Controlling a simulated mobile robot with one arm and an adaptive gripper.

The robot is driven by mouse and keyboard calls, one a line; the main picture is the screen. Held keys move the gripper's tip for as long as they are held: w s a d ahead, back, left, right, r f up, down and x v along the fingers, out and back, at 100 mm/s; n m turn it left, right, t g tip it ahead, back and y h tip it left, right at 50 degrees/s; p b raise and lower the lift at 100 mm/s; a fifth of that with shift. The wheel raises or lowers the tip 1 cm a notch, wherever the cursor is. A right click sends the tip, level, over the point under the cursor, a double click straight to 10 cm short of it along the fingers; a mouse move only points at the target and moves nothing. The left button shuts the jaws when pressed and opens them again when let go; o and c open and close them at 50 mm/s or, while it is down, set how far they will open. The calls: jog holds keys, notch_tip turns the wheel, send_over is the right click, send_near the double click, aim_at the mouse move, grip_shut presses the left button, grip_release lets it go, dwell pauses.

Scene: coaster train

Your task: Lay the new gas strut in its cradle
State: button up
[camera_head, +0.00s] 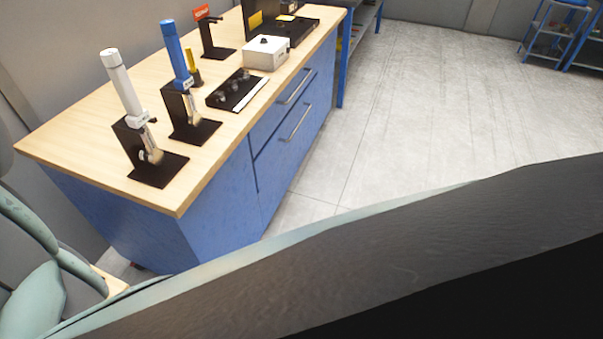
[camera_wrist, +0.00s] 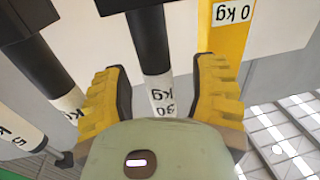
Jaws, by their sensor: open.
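My gripper (camera_wrist: 162,105) shows in the wrist view, its two yellow ridged fingers apart. A dark cylinder with a white band marked "30 kg" (camera_wrist: 162,92) stands between the fingers, with no clear sign of a grip. The lettering appears upside down. In the head view, a white cylinder (camera_head: 120,82) and a blue cylinder (camera_head: 177,52) lean upright in black stands (camera_head: 158,172) on the bench. I cannot tell which thing is the new gas strut or which stand is its cradle. My gripper is not visible in the head view.
The wooden bench top (camera_head: 75,140) also bears a black tray with knobs (camera_head: 228,97), a white box (camera_head: 265,52) and a small red sign (camera_head: 201,12). Close by in the wrist view are a yellow "0 kg" bar (camera_wrist: 228,38) and other dark cylinders (camera_wrist: 45,68). Grey floor (camera_head: 430,110) is clear at right.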

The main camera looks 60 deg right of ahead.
jog(key=shift+o, duration=0.5)
grip_shut()
